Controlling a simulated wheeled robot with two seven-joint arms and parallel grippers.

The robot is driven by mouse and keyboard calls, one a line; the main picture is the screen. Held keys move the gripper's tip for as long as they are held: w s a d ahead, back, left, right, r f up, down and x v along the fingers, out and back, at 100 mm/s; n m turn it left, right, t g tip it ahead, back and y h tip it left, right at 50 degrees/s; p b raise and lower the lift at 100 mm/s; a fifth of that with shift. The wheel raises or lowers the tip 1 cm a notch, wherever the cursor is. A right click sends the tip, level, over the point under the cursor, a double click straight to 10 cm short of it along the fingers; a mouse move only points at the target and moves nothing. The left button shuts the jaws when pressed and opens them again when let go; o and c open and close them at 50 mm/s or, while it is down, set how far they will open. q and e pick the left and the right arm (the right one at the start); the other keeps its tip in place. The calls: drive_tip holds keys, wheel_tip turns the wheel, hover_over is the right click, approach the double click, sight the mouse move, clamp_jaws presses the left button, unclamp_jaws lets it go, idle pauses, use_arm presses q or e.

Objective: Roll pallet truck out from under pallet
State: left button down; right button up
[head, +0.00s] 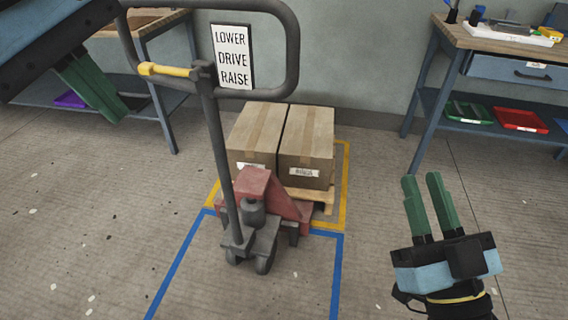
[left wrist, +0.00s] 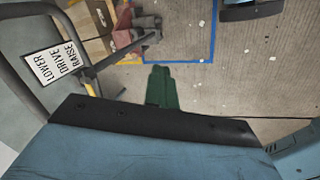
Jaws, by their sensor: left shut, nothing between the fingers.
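The red and grey pallet truck (head: 292,210) stands with its front end at the pallet (head: 325,197); its forks are hidden beneath. The pallet bears two cardboard boxes (head: 305,145). The truck's dark handle loop (head: 291,40) rises toward me, with a yellow lever (head: 165,70) and a sign reading LOWER, DRIVE, RAISE (head: 232,56). The sign also shows in the left wrist view (left wrist: 55,62). My left gripper (head: 112,112) is shut and empty, left of the handle and apart from it. My right gripper (head: 420,178) is open and empty, right of the truck.
A yellow floor outline (head: 344,170) surrounds the pallet. A blue outline (head: 338,270) lies in front, with the truck's wheels inside. Workbenches stand at the left (head: 165,110) and right (head: 430,110), against the wall. The floor in front is clear.

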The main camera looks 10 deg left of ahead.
use_arm(q)
drive_tip(key=w+d+r+g+p, duration=0.1)
drive_tip(key=w+p, duration=0.4)
drive_tip(key=w, duration=0.7)
drive_tip(key=shift+w+d+r+p, duration=0.15)
drive_tip(key=shift+d+r+p, duration=0.2)
drive_tip(key=shift+r, duration=0.45)
drive_tip(key=c, duration=1.7)
unclamp_jaws()
drive_tip(key=s+p+v, duration=0.1)
drive_tip(key=p+v, duration=0.8)
drive_tip(key=v, duration=1.2)
drive_tip(key=shift+d, duration=0.35)
drive_tip(key=shift+s+r, duration=0.1)
